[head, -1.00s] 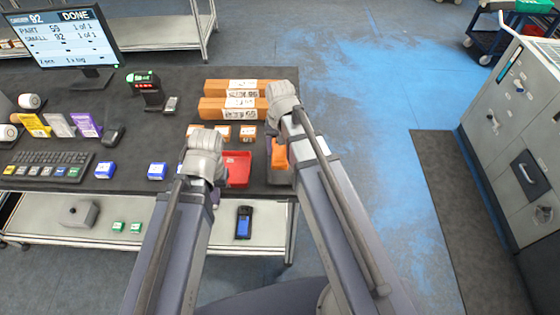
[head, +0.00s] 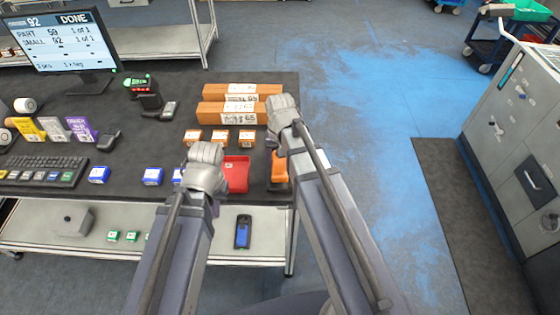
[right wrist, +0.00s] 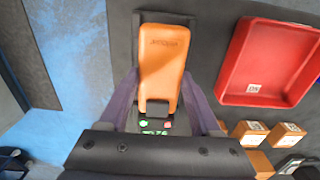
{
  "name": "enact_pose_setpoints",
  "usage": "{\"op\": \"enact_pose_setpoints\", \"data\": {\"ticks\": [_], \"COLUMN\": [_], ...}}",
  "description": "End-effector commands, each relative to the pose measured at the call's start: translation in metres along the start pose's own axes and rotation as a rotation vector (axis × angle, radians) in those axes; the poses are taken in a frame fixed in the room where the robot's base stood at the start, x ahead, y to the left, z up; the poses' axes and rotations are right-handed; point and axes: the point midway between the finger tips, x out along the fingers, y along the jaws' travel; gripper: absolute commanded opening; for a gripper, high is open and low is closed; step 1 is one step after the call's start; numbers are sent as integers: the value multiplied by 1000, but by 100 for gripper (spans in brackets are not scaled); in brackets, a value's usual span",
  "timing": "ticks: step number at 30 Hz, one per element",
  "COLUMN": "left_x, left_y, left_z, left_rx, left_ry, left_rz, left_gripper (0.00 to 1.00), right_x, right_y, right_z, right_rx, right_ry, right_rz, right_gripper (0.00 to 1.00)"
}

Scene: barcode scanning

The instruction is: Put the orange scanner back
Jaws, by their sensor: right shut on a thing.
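The orange scanner (right wrist: 163,60) lies between the two fingers of my right gripper (right wrist: 160,92), which is shut on it. A dark frame (right wrist: 136,35) shows around the scanner's far end; I cannot tell whether the scanner rests in it. In the head view the scanner (head: 279,166) is partly hidden by my right arm, at the table's right edge beside the red tray (head: 237,175). My left gripper (head: 206,166) is over the table's front edge, left of the tray. Its fingers are hidden behind the wrist.
Orange-brown boxes (head: 238,107) lie behind the tray, with smaller boxes (head: 220,137) in front of them. A black scanner with a green light (head: 143,90) stands further left. Blue boxes (head: 152,176) sit near the front edge. A blue-black device (head: 243,231) lies on the lower shelf.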

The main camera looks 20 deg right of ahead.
Motion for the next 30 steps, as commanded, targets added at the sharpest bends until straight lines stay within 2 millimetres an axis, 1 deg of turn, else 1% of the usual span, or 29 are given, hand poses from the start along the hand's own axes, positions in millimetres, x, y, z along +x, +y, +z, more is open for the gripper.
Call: {"op": "enact_pose_setpoints", "data": {"ticks": [6, 10, 11, 18, 26, 30], "left_x": [8, 7, 7, 7, 7, 3], "left_y": [1, 1, 1, 1, 1, 0], "left_z": [0, 0, 0, 0, 0, 0], "left_rx": [0, 0, 0, 0, 0, 0], "left_ry": [0, 0, 0, 0, 0, 0], "left_rz": [0, 0, 0, 0, 0, 0], "left_gripper": [0, 0, 0, 0, 0, 0], "right_x": [8, 7, 7, 7, 7, 3], "right_y": [0, 0, 0, 0, 0, 0], "right_z": [0, 0, 0, 0, 0, 0], "right_rx": [0, 0, 0, 0, 0, 0], "right_ry": [0, 0, 0, 0, 0, 0], "right_rz": [0, 0, 0, 0, 0, 0], "right_gripper": [0, 0, 68, 94, 94, 94]}}
